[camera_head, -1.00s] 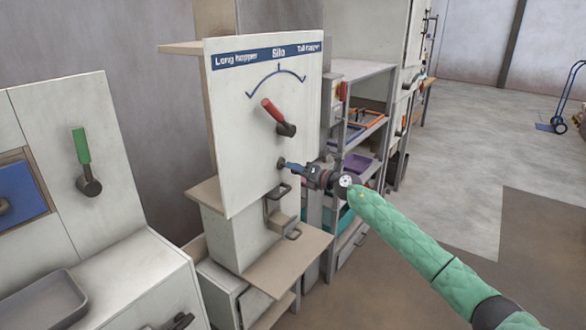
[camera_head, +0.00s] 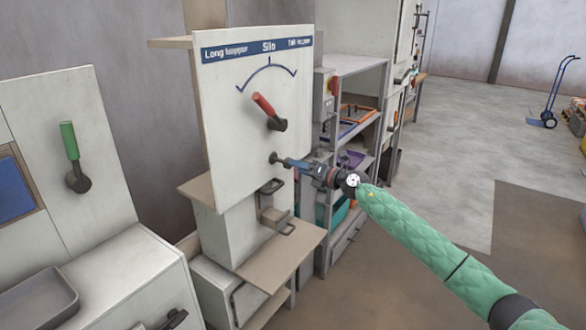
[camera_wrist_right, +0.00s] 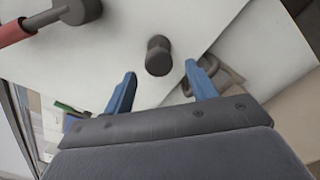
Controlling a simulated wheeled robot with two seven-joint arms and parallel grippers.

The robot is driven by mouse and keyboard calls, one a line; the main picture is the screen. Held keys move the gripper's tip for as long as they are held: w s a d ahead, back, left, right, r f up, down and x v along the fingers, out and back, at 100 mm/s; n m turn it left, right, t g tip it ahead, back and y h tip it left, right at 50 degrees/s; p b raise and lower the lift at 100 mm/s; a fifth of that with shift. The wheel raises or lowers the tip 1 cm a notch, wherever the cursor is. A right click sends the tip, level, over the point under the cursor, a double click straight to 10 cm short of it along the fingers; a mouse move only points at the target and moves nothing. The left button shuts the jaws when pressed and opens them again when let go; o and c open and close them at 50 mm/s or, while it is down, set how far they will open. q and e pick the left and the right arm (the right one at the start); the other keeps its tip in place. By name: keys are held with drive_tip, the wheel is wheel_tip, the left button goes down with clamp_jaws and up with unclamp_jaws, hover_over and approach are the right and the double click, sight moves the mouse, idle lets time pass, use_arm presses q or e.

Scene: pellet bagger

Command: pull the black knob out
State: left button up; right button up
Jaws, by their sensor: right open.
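The black knob (camera_head: 273,158) sticks out of the white panel (camera_head: 225,130) below the red-handled lever (camera_head: 264,105). In the right wrist view the knob (camera_wrist_right: 158,52) stands just ahead of the gap between the blue fingers. My right gripper (camera_head: 287,162) is open and points at the panel, with its tips a short way from the knob. In the right wrist view the gripper (camera_wrist_right: 160,70) holds nothing. My left gripper is not in view.
A cabinet with a green-handled lever (camera_head: 69,142) and a grey tray (camera_head: 40,305) stands at the left. A beige shelf (camera_head: 275,258) juts out below the panel. A grey rack (camera_head: 350,66) stands behind. Open floor (camera_head: 450,130) lies to the right.

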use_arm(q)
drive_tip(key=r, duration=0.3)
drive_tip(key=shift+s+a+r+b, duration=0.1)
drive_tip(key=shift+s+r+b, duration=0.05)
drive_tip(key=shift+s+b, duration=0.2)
use_arm(e)
drive_tip(key=v, duration=0.3)
drive_tip(key=shift+s+d, duration=0.1)
drive_tip(key=shift+d, duration=0.05)
